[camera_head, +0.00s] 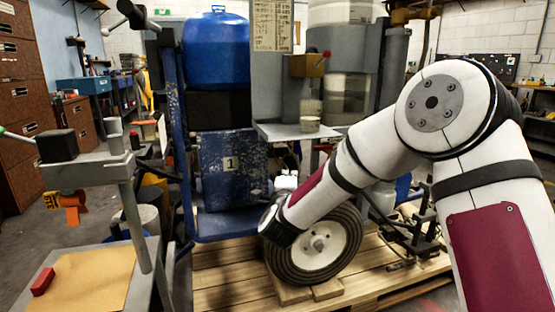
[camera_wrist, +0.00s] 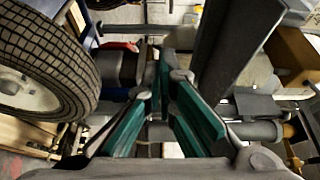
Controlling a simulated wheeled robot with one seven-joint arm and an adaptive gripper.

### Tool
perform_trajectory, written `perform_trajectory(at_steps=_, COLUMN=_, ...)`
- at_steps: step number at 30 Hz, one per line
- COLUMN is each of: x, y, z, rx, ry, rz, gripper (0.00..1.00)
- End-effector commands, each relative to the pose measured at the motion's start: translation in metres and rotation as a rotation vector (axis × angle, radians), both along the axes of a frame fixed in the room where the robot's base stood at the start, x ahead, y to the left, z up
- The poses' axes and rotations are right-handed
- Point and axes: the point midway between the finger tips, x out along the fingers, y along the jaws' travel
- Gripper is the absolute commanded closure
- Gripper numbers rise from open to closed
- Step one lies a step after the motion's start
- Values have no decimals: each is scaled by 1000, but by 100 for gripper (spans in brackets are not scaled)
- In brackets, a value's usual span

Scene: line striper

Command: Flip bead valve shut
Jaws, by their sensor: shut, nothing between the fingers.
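The bead valve is not marked by any label that I can read. A brass-coloured block (camera_head: 307,66) with a short lever ending in a red ball (camera_head: 326,54) sits high on the machine's grey panel, and it may be the valve. The lever points up and right. My gripper (camera_wrist: 167,62) shows in the wrist view with its teal-padded fingers converging to shut tips, nothing between them. In the head view my arm reaches down left to beside the tyre, well below the brass block; the fingers cannot be made out there.
A wheel with a black tyre (camera_head: 318,245) stands on a wooden pallet (camera_head: 225,280); the tyre (camera_wrist: 45,55) is close at left in the wrist view. A grey beam (camera_wrist: 228,45) and pipe (camera_wrist: 255,131) lie at right. A blue tank (camera_head: 216,50) stands above. A side stand (camera_head: 140,225) is at left.

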Motion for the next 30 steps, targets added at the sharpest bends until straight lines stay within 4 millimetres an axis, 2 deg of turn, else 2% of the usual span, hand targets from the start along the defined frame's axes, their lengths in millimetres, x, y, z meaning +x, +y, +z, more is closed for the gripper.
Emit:
perform_trajectory(at_steps=11, x=-12, y=13, z=19, rx=-130, ry=73, rz=126, gripper=100)
perform_trajectory(at_steps=17, x=-29, y=21, z=31, rx=-257, ry=148, rz=232, gripper=100)
perform_trajectory(at_steps=20, x=-45, y=23, z=37, rx=-345, ry=201, rz=299, gripper=100)
perform_trajectory(at_steps=23, x=-70, y=20, z=43, rx=-466, ry=276, rz=381, gripper=100)
perform_trajectory(at_steps=26, x=-105, y=12, z=46, rx=-600, ry=370, rz=469, gripper=100)
perform_trajectory(at_steps=30, x=-162, y=-10, z=44, rx=-775, ry=514, rz=582, gripper=100)
